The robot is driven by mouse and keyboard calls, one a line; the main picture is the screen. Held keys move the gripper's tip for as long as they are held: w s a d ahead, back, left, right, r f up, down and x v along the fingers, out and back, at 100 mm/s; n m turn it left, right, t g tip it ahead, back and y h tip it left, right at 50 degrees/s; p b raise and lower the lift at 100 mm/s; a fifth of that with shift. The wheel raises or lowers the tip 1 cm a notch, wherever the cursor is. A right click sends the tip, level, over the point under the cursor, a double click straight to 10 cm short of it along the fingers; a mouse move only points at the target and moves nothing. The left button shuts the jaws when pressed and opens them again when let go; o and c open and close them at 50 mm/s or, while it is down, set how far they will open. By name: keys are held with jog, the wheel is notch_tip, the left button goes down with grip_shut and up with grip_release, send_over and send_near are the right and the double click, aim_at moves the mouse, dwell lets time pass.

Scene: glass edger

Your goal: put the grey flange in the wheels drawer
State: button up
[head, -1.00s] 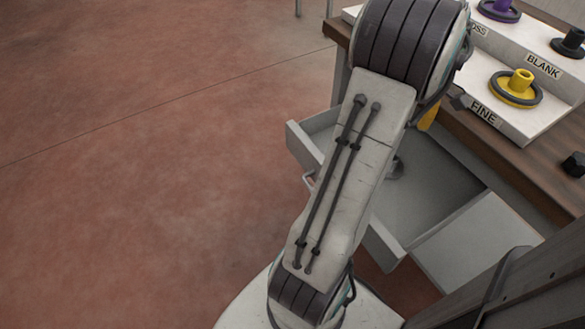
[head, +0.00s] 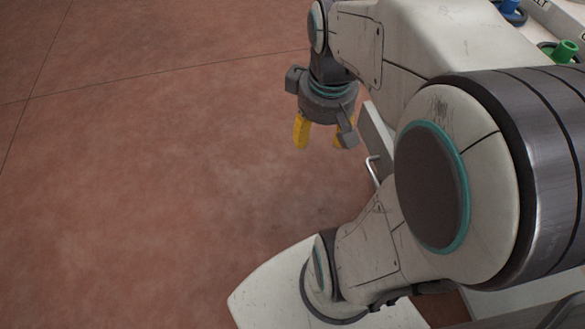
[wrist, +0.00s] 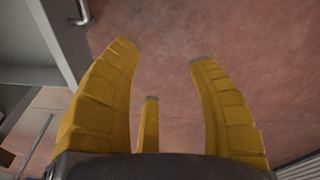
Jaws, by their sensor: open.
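My gripper (head: 322,140) hangs in the head view with its yellow fingers pointing down, apart and empty. It is over the floor, just left of an open grey drawer (head: 375,130) with a metal handle. In the wrist view my gripper (wrist: 165,58) shows spread fingers with only floor between them. The drawer (wrist: 48,35) and its handle are at the upper left there. My arm hides most of the drawer in the head view. No label shows on it, so I cannot tell whether it is the wheels drawer. The grey flange is not visible now.
A blue wheel (head: 513,14) and a green wheel (head: 565,50) sit on a white labelled rack at the top right, partly behind my arm. The reddish floor (head: 150,180) to the left is clear.

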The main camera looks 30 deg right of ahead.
jog(key=s+a+f, duration=0.2)
jog(key=s+a, duration=0.2)
jog(key=a, duration=0.4)
jog(key=shift+a+t+y, duration=0.15)
jog(key=shift+t+y, duration=0.15)
jog(key=shift+t, duration=0.1)
